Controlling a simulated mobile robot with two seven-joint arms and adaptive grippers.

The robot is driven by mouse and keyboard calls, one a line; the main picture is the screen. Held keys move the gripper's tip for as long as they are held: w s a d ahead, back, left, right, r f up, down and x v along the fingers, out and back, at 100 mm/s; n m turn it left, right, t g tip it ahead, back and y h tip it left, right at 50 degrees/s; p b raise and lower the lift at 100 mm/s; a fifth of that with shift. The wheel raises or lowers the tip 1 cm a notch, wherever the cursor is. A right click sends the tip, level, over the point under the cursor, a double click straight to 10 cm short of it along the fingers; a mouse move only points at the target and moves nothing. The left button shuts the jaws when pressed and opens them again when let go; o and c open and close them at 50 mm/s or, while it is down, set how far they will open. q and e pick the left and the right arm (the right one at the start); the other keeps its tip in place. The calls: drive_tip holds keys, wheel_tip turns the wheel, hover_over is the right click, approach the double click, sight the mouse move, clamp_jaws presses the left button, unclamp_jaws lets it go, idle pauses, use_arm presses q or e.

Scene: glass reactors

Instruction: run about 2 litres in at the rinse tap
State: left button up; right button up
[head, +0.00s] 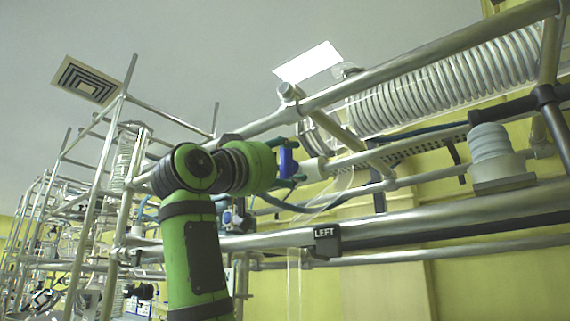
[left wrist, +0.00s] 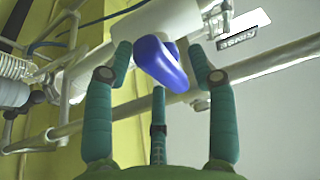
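The rinse tap shows in the left wrist view as a blue lever handle (left wrist: 162,62) on a white valve body (left wrist: 158,25). In the head view the blue handle (head: 288,161) is partly hidden by my gripper, and the white body (head: 314,169) shows to its right. My left gripper (left wrist: 160,66) has its teal fingers spread on both sides of the handle, with clear gaps to it. In the head view the left gripper (head: 291,165) is at the tap. A clear tube (head: 325,206) curves down from near the tap. My right gripper is not in view.
A coiled glass condenser (head: 440,88) lies above right. A label plate (left wrist: 236,38) sits beside the tap. More glass rigs (head: 90,220) stand at the left.

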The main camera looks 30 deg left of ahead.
use_arm(q)
drive_tip(key=shift+s, duration=0.1)
drive_tip(key=v, duration=1.2)
drive_tip(key=shift+r, duration=0.1)
idle(0.8)
drive_tip(key=p+x, duration=0.5)
drive_tip(key=x, duration=0.6)
drive_tip(key=shift+a+p, duration=0.1)
drive_tip(key=shift+p, duration=0.2)
drive_tip(key=shift+w, duration=0.55)
drive_tip(key=shift+s, duration=0.1)
